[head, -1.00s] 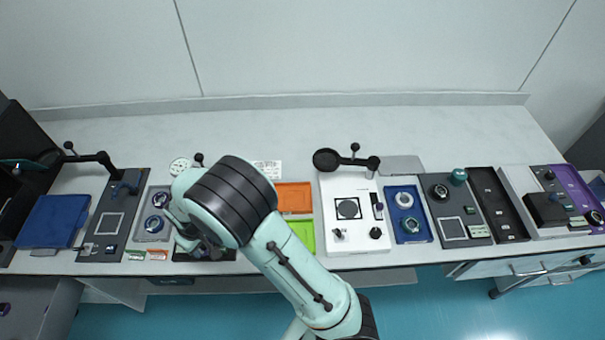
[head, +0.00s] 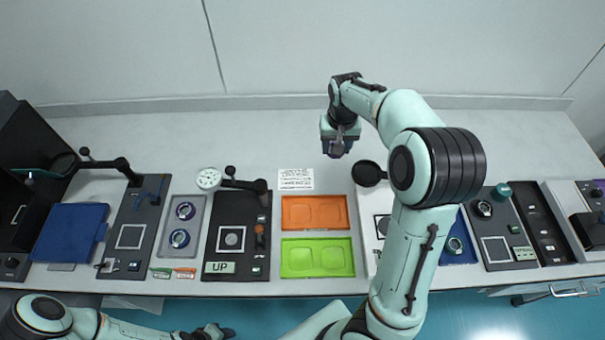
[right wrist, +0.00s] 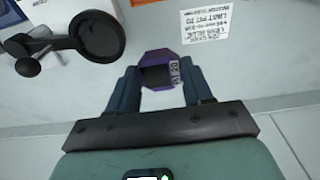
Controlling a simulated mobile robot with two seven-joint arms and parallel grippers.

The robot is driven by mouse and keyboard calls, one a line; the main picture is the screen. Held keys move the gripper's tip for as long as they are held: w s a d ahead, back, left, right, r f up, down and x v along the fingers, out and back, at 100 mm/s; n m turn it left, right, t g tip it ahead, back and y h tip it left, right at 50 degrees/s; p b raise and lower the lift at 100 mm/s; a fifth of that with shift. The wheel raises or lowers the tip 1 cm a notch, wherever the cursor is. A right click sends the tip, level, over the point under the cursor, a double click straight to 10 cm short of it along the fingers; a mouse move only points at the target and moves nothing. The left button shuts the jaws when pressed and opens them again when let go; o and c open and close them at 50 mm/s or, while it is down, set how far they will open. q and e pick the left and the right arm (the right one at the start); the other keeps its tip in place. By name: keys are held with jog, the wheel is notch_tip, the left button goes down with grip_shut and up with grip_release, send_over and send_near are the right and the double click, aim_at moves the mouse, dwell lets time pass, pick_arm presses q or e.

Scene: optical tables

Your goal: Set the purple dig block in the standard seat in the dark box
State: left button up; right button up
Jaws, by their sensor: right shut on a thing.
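My right gripper (head: 341,143) is over the pale bench behind the orange tray. It is shut on the purple dig block (right wrist: 145,57), an octagonal piece with a dark middle and a small printed label. In the right wrist view the block lies between the two fingertips of my right gripper (right wrist: 162,78). A tall dark box (head: 14,190) stands at the far left of the head view; I cannot make out a seat in it. My left gripper (head: 212,332) is low at the bottom edge, away from the bench, its jaws unclear.
An orange tray (head: 315,200) and a green tray (head: 316,244) lie mid-bench. A dark station with an "UP" plate (head: 219,267) is left of them. A printed card (head: 296,179) lies behind the trays. My right arm covers part of the white station (head: 367,222). The bench's back strip is clear.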

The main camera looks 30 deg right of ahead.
aim_at(331, 191)
jog(key=f, duration=1.9)
jog(key=shift+s+d+f, duration=0.1)
jog(key=shift+s+f, duration=0.15)
jog(key=shift+f, duration=0.1)
jog(key=shift+f, duration=0.15)
jog(key=o, duration=0.9)
